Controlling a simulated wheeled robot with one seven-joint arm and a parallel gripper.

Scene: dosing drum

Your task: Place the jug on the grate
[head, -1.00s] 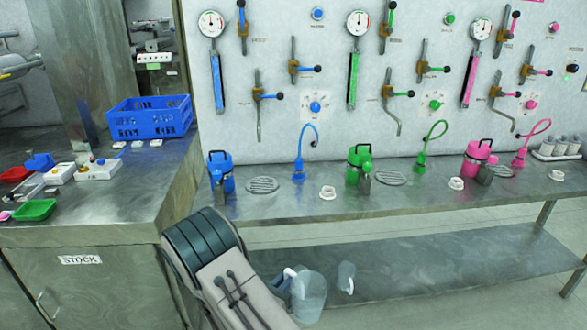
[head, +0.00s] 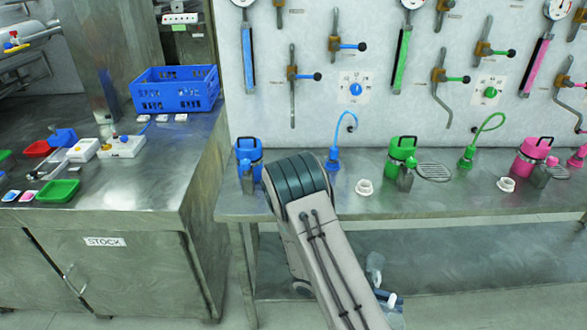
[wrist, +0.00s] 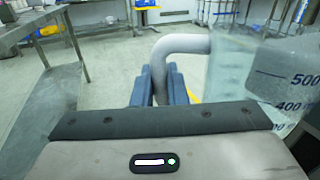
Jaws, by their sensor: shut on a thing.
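The jug (wrist: 275,75) is clear with dark volume marks and a pale curved handle. In the wrist view my gripper (wrist: 160,88) has its blue fingers shut on this handle. In the head view only a bit of the jug (head: 394,317) shows at the bottom edge, below the bench top, beside a blue finger. Round slotted grates lie in the bench top, one by the green canister (head: 433,172) and one by the pink canister (head: 557,172). My arm hides the spot right of the blue canister, where a third grate showed earlier.
Blue (head: 249,157), green (head: 402,155) and pink (head: 534,157) canisters stand on the bench (head: 450,203), with bent hoses and white rings. The left counter holds a blue crate (head: 175,88) and small trays.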

